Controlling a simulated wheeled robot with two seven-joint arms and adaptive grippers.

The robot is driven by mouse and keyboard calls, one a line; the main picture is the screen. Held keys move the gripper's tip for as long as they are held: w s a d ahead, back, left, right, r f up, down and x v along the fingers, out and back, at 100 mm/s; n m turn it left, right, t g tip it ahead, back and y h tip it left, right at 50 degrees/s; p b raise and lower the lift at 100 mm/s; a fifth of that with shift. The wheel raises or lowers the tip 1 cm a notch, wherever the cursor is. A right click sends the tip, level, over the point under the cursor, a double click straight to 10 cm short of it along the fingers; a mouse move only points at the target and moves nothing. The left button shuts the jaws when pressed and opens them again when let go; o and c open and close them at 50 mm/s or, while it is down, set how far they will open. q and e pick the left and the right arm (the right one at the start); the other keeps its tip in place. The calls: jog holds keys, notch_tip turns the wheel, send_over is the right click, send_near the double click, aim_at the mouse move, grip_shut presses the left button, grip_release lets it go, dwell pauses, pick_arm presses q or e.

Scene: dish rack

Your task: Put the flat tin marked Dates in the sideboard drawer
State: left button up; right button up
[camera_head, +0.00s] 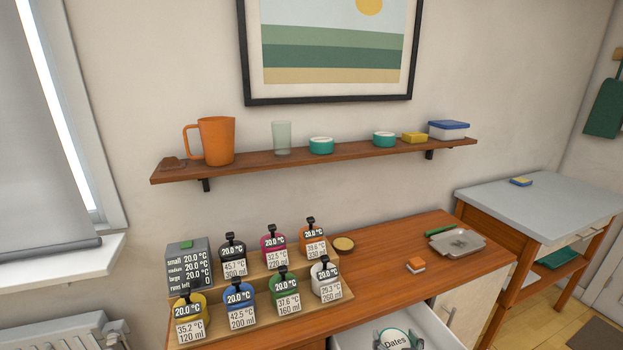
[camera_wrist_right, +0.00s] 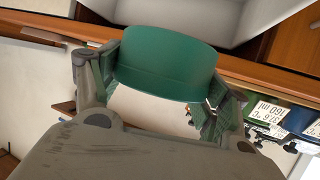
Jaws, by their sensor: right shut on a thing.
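The flat tin marked Dates (camera_head: 396,340) shows at the bottom edge of the head view, its pale lid label facing up. In the right wrist view the tin (camera_wrist_right: 168,65) is a round green body between the fingers. My right gripper (camera_head: 399,344) is shut on it, one finger on each side. The sideboard drawer (camera_head: 362,333) is pulled open, and its white inside shows under and around the tin. In the right wrist view the drawer (camera_wrist_right: 195,12) lies beyond the tin. I cannot tell how high the tin is over the drawer floor. My left gripper is not in view.
A wall shelf (camera_head: 350,155) above carries a pitcher, glass and tins. A grey-topped table (camera_head: 535,205) stands at right.

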jog(key=shift+s, duration=0.3)
jog(key=shift+w, duration=0.1)
dwell(0.3)
jog(key=shift+w, duration=0.7)
jog(key=shift+n+y, duration=0.3)
jog(key=shift+y, duration=0.1)
jog(key=w+r, duration=0.1)
jog(key=w, duration=0.3)
jog(key=w+b, duration=0.1)
jog(key=w, duration=0.3)
jog(key=w+r, duration=0.1)
jog(key=w, duration=0.3)
jog(key=shift+w+a+r+b, duration=0.15)
jog(key=shift+a+r+b, duration=0.2)
jog(key=shift+a+b, duration=0.05)
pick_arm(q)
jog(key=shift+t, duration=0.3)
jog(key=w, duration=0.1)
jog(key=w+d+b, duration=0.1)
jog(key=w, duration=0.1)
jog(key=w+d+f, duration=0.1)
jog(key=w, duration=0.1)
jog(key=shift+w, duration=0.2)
pick_arm(e)
jog(key=w+r, duration=0.7)
jog(key=w, duration=0.4)
jog(key=shift+d+r, duration=0.15)
jog(key=shift+d, duration=0.1)
